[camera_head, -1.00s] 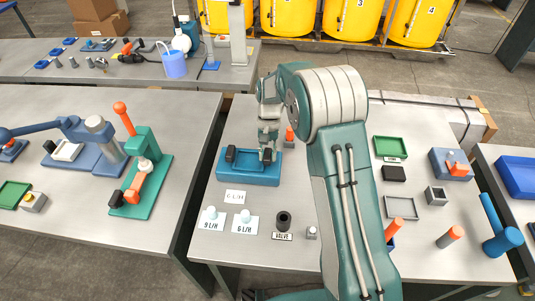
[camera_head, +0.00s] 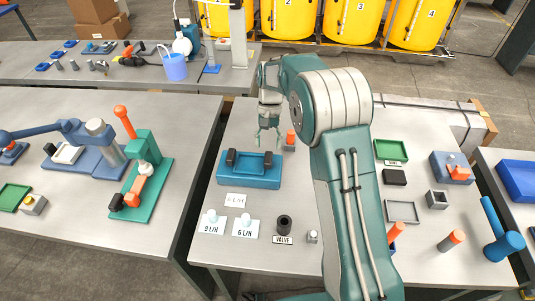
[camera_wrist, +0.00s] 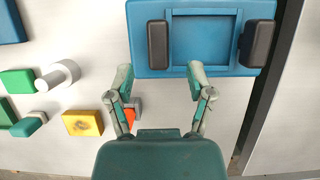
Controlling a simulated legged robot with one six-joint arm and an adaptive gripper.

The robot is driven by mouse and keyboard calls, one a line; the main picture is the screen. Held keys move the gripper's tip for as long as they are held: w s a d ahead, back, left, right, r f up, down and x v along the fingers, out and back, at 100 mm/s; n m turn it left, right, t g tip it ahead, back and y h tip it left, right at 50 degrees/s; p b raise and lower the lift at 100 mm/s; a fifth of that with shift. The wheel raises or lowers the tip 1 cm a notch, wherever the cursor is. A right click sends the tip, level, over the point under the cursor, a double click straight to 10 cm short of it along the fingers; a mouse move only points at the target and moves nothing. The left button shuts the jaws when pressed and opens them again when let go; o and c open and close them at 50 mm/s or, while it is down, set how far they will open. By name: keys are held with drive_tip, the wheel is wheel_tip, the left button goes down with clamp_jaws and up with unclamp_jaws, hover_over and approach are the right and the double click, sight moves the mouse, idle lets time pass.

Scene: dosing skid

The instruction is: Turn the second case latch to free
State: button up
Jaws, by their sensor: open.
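A blue case (camera_head: 248,181) lies on the right-hand table and bears two black latches. The left latch (camera_head: 231,158) and the right latch (camera_head: 268,161) both run front to back, about parallel. In the wrist view the case (camera_wrist: 205,72) is at the top, with the right latch (camera_wrist: 158,45) nearer the fingers and the left latch (camera_wrist: 257,43) at the picture's right. My gripper (camera_head: 268,138) is open and empty, above and behind the right latch. In the wrist view my gripper (camera_wrist: 160,73) has its fingertips spread beside that latch's end, apparently clear of it.
Label plates (camera_head: 237,199) and a black valve socket (camera_head: 284,223) lie in front of the case. A green tray (camera_head: 391,150) is to the right. The table's left edge is near the case.

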drive_tip(key=v, duration=0.6)
drive_tip(key=shift+w+r, duration=0.25)
drive_tip(key=shift+r, duration=0.15)
drive_tip(key=s+d+r+t, duration=0.3)
drive_tip(key=s+r, duration=0.4)
drive_tip(key=s+d+r+t, duration=0.2)
drive_tip(key=s+d+r, duration=0.1)
drive_tip(key=s+r, duration=0.4)
drive_tip(key=s+d+n+t, duration=0.1)
drive_tip(key=s+d+t, duration=0.1)
drive_tip(key=s, duration=0.7)
drive_tip(key=s+d+f+n+t, duration=0.1)
drive_tip(key=s+t, duration=0.2)
drive_tip(key=s, duration=0.6)
drive_tip(key=shift+d+f+h, duration=0.3)
drive_tip(key=shift+d+h, duration=0.1)
